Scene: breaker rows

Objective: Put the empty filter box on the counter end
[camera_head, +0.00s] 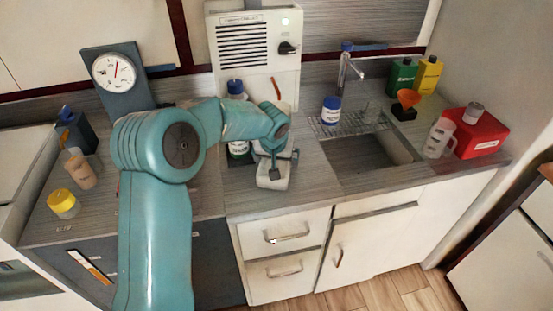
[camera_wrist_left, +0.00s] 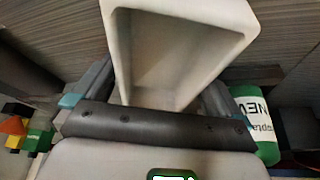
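The filter box is a white, open box, seen in the head view (camera_head: 272,180) at the front of the counter, below my left gripper. The wrist view shows its open inside (camera_wrist_left: 180,50), which looks empty. My left gripper (camera_head: 277,152) reaches over the counter, with its fingers on either side of the box. In the wrist view the fingers (camera_wrist_left: 145,100) appear closed against the box walls. I cannot tell whether the box touches the counter (camera_head: 310,185). My right gripper is not in view.
A white appliance (camera_head: 250,50) and a gauge (camera_head: 115,72) stand at the back. A sink (camera_head: 365,150) lies right of the box. Bottles, a clear jug (camera_head: 438,138) and a red container (camera_head: 475,133) crowd the right end. A yellow-lidded jar (camera_head: 63,204) stands far left.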

